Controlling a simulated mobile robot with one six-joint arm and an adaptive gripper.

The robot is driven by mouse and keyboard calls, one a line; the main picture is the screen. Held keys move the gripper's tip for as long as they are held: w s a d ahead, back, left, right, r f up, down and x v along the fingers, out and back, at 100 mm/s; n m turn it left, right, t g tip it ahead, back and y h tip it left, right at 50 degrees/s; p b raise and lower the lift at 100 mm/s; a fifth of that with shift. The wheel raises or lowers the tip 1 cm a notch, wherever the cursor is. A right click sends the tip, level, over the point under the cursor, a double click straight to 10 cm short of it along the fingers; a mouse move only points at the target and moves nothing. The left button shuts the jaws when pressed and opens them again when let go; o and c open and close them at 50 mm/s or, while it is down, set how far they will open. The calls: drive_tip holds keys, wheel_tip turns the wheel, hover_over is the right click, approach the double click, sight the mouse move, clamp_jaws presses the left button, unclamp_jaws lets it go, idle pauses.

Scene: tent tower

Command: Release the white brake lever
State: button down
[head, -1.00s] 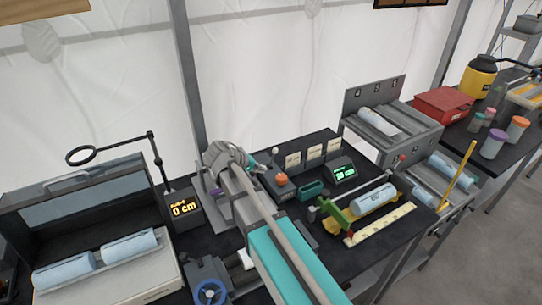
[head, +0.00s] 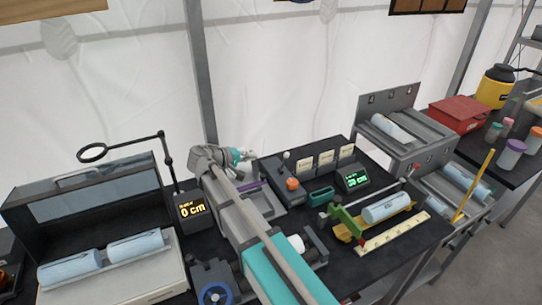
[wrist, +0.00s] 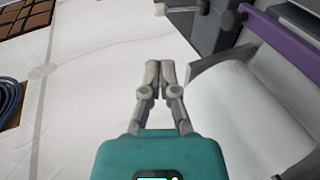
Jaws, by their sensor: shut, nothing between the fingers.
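A small white ball knob (head: 286,155) on a short stem, which looks like the white brake lever, stands on a grey control box beside an orange knob (head: 292,183). In the wrist view a white-tipped lever (wrist: 244,8) shows at the top edge, probably the same one; its base is unclear. My gripper (wrist: 160,66) is shut and empty, its fingertips together. It is apart from the lever, to its left in both views. In the head view my gripper (head: 238,156) is at the bench's back edge, and my arm hides part of the grey machine.
A purple bar (wrist: 283,38) and a white rounded surface (wrist: 240,112) lie right of my gripper. A display reading 0 cm (head: 192,209) and a black ring stand (head: 165,165) are to the left. A green-handled tool (head: 349,220) and blue roll (head: 387,207) lie right.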

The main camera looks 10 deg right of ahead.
sight(284, 162)
drive_tip(key=b+x, duration=0.5)
drive_tip(key=x, duration=0.8)
drive_tip(key=shift+w+d+f, duration=0.15)
drive_tip(key=shift+d+f, duration=0.05)
drive_tip(key=shift+d, duration=0.15)
drive_tip(key=shift+a, duration=0.2)
